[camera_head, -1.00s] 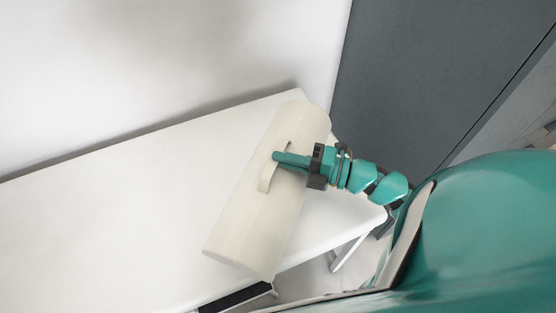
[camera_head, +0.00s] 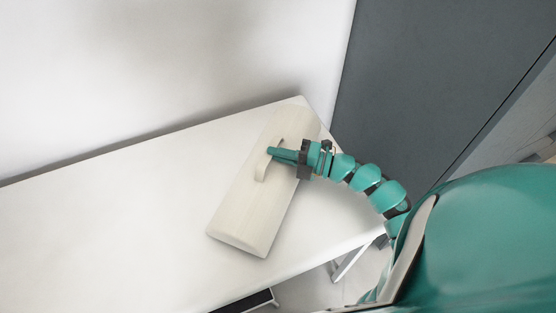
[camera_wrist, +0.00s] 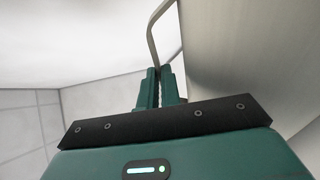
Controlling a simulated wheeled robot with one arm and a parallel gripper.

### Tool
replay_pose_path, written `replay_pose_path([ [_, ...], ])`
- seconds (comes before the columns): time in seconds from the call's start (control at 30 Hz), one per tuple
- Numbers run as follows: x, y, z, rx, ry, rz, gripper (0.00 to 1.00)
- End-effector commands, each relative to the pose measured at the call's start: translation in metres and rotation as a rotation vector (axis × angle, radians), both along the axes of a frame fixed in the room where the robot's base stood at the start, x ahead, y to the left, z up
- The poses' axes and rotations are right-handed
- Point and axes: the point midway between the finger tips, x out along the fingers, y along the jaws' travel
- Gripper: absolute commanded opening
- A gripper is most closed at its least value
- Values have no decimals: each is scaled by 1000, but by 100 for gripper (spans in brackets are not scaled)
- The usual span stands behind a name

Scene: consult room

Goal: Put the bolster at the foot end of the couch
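The bolster (camera_head: 252,210) is a long cream half-round cushion with a strap handle (camera_head: 262,168) on its upper side. It lies across the white couch (camera_head: 110,220) near the couch's right end in the head view. My gripper (camera_head: 273,153) is at the handle, its fingers close together with the strap at their tips. In the wrist view the fingers (camera_wrist: 158,88) are closed on the strap (camera_wrist: 153,45), and the bolster's pale side (camera_wrist: 235,60) fills the right. Whether the bolster's underside touches the couch is hard to tell.
A white wall (camera_head: 150,60) runs along the couch's far long side. A dark grey panel (camera_head: 430,80) stands beyond its right end. A white couch leg (camera_head: 350,262) and a dark item (camera_head: 250,301) show below the near edge. The couch's left part is bare.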

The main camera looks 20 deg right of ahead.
Motion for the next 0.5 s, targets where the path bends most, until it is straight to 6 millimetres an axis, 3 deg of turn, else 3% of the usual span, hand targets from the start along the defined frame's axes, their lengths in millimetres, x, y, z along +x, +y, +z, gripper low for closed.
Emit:
replay_pose_path([
  [0.1,4,0,-4,4,0,1,0],
  [0.3,4,-1,-32,5,3,-1,0],
  [0.5,4,0,-35,1,0,1,0],
])
